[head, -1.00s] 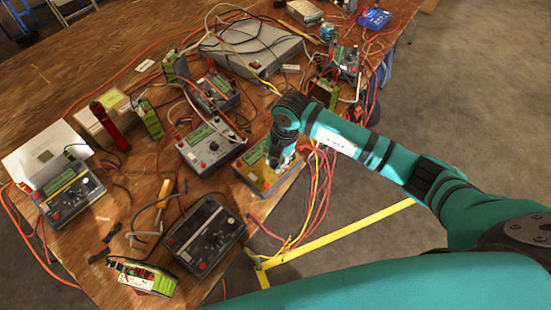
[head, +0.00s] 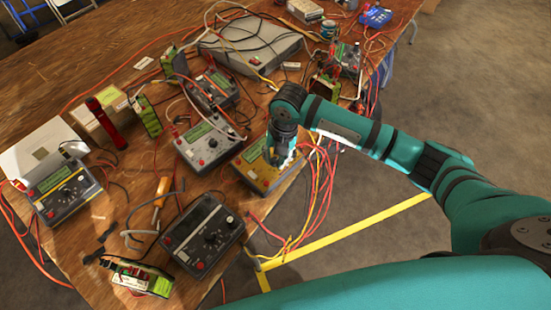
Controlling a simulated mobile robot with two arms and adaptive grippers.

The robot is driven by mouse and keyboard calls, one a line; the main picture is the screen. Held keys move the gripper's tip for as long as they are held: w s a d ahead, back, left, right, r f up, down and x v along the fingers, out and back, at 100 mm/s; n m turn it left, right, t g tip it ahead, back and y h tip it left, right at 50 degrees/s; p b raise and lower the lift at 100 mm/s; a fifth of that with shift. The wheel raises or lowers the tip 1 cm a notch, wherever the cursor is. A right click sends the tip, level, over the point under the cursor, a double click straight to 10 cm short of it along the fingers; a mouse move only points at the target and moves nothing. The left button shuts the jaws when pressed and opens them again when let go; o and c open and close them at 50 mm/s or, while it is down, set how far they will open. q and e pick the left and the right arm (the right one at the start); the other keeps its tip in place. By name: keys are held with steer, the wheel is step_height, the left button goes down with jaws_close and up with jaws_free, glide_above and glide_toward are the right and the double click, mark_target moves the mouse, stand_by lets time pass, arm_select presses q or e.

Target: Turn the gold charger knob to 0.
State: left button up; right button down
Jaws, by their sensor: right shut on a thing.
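The gold charger (head: 252,172) sits at the right edge of the wooden table, with a green label on its face and a red terminal near its front corner. My right gripper (head: 277,160) points down over the right part of its face and is shut on the charger's knob. The knob is hidden behind the gripper, so its pointer and the setting cannot be read. My left gripper is not in view.
A grey charger (head: 204,146) stands just left of the gold one, and a black charger (head: 203,236) stands in front. Red and yellow cables (head: 318,185) hang off the table edge close to my right gripper. A large grey box (head: 250,47) lies behind.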

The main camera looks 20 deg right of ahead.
steer(key=shift+n+b, duration=0.45)
steer(key=shift+n, duration=0.35)
steer(key=c, duration=1.2)
jaws_free()
steer(key=shift+o, duration=0.2)
steer(key=shift+r, duration=0.15)
step_height(320, 180, up, 12)
steer(key=s+d, duration=0.1)
steer(key=shift+d, duration=0.15)
steer(key=shift+f, duration=0.2)
